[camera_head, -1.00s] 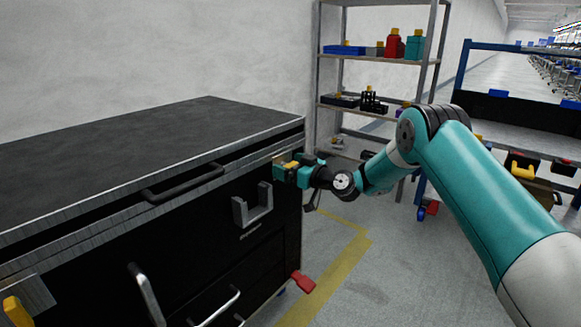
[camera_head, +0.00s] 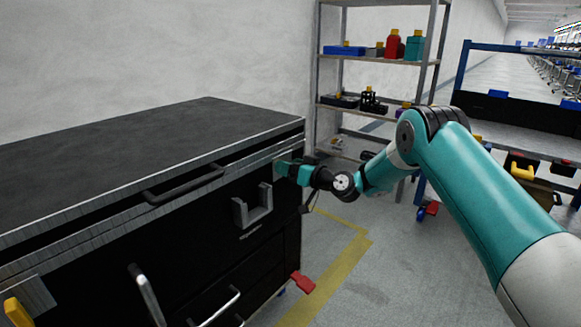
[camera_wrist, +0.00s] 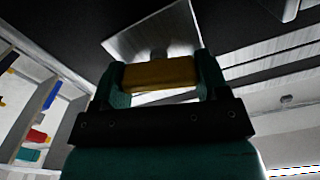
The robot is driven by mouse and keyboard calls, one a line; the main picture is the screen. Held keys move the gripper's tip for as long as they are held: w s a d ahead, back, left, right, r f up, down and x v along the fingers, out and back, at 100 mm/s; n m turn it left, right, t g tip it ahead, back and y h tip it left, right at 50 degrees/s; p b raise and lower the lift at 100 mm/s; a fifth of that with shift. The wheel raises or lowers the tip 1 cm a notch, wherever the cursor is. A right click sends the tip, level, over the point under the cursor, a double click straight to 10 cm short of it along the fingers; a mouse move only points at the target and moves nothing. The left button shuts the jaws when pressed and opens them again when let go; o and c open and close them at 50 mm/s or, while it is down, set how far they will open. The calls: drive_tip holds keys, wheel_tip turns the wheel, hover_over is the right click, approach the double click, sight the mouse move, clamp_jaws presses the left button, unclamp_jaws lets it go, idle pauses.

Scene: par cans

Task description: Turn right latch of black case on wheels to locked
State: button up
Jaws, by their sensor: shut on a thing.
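The black case (camera_head: 205,125) stands at the left in the head view, with metal edging. Its right latch has a yellow handle (camera_wrist: 160,74) and a metal plate (camera_wrist: 150,32) in the wrist view. My gripper (camera_head: 284,168) is at the right end of the case front, just below the lid edge. In the wrist view its teal fingers (camera_wrist: 162,82) are shut on the yellow handle, one at each end. In the head view the gripper hides the handle. The left latch (camera_head: 17,312), also yellow, shows at the bottom left corner.
A long black handle (camera_head: 185,185) and a grey bracket (camera_head: 252,206) stick out from the case front. Lower drawers have metal handles (camera_head: 222,308). A red caster pedal (camera_head: 302,283) juts out at floor level. A shelf rack (camera_head: 380,110) stands behind; the floor right of the case is open.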

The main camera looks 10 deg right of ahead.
drive_tip(key=m, duration=0.3)
drive_tip(key=shift+m+p, duration=0.35)
drive_tip(key=shift+m, duration=0.05)
drive_tip(key=m+p, duration=0.1)
drive_tip(key=m, duration=0.2)
drive_tip(key=shift+w+d+m, duration=0.1)
drive_tip(key=shift+m, duration=0.2)
drive_tip(key=m+p, duration=0.1)
drive_tip(key=m, duration=0.2)
drive_tip(key=shift+f+m, duration=0.15)
drive_tip(key=shift+m, duration=0.15)
drive_tip(key=shift+f+m+p, duration=0.15)
drive_tip(key=shift+m+p, duration=0.3)
drive_tip(key=shift+m, duration=1.35)
drive_tip(key=o, duration=0.9)
drive_tip(key=shift+o, duration=0.2)
drive_tip(key=shift+d, duration=0.15)
